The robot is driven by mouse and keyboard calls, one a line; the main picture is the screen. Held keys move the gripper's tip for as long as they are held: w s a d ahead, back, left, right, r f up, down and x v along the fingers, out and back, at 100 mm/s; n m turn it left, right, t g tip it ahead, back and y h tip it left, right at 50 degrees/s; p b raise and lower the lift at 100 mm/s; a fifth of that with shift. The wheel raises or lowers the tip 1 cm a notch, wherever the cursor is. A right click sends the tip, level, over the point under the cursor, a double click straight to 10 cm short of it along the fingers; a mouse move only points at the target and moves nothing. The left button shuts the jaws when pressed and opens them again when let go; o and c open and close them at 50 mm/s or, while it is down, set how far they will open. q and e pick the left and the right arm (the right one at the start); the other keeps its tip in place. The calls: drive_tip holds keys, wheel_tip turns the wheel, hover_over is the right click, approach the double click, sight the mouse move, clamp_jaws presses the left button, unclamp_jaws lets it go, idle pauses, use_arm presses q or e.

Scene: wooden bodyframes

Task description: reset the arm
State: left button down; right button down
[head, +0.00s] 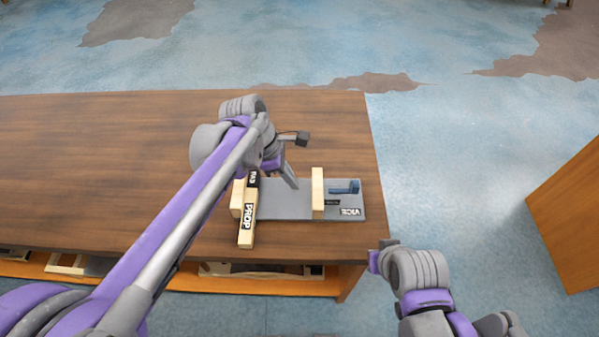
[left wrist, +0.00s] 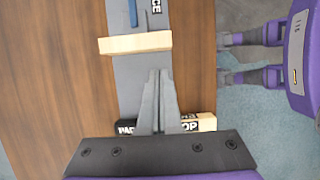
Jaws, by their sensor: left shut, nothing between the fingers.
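My left gripper (head: 290,180) is shut and empty, its fingers pointing down over the vice's grey plate (head: 285,205). In the left wrist view the closed fingers (left wrist: 158,85) lie over the plate, between a wooden jaw (left wrist: 135,42) and the block marked PROP (left wrist: 207,122). In the head view the PROP block (head: 246,230) lies by the plate's left end, with a black-labelled piece, apparently PAD (head: 253,178), behind it. An upright wooden jaw (head: 318,190) and a blue part (head: 345,187) are on the right.
The wooden table (head: 100,150) is clear on its left side. Its right edge is close beside the vice. Wooden frames (head: 255,270) lie on a shelf below the front edge. A wooden cabinet (head: 575,215) stands at the far right.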

use_arm(q)
drive_tip(key=shift+a+r, duration=0.15)
drive_tip(key=shift+a, duration=0.05)
drive_tip(key=s+a+f+m+t+y, duration=0.2)
drive_tip(key=s+a+m, duration=0.6)
drive_tip(key=s+a+f+m+t+y, duration=0.2)
drive_tip(key=s+a+f+m+t, duration=0.1)
drive_tip(key=s+a+m, duration=0.5)
drive_tip(key=shift+s+a+m+t, duration=0.3)
drive_tip(key=shift+s+m, duration=0.25)
drive_tip(key=shift+m, duration=0.25)
